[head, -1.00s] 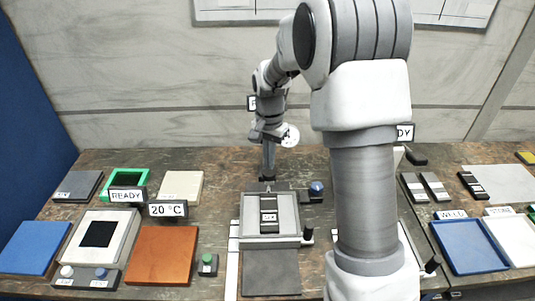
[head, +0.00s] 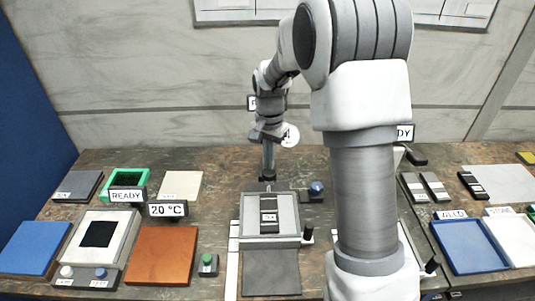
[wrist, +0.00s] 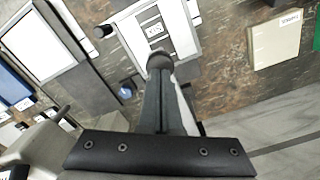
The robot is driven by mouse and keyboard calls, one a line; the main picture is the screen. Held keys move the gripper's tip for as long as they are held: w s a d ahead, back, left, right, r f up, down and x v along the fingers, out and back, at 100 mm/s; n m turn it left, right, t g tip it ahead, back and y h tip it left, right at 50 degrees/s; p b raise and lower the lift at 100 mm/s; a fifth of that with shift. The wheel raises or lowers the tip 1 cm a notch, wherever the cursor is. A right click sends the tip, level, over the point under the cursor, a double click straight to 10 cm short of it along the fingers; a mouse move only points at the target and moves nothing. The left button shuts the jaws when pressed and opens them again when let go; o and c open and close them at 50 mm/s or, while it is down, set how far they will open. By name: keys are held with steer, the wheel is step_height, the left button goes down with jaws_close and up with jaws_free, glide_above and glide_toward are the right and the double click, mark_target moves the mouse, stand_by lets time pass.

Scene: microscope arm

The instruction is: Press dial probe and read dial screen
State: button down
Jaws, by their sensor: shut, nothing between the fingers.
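A round white dial screen (head: 290,135) shows just right of my arm in the head view, partly covered by it. It bears a dark mark that I cannot read with certainty. My gripper (head: 268,178) points down behind the grey fixture (head: 284,198), shut and empty. In the wrist view my closed fingers (wrist: 160,68) end at a dark round piece (wrist: 160,58); I cannot tell whether this is the probe, or whether they touch it. A labelled dark block lies on the fixture (head: 269,218).
A blue knob (head: 316,188) stands right of the fixture, and a black post (head: 308,235) at its right side. A READY sign (head: 127,195), a 20 °C display (head: 167,209) and a brown plate (head: 162,256) are at left. A blue tray (head: 468,247) is at right.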

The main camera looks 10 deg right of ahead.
mark_target(269, 172)
steer(key=shift+f, duration=0.15)
steer(key=shift+f+b, duration=1.9)
steer(key=shift+f, duration=0.65)
steer(key=shift+r, duration=0.1)
steer(key=shift+r+p, duration=2.05)
steer(key=shift+r, duration=0.8)
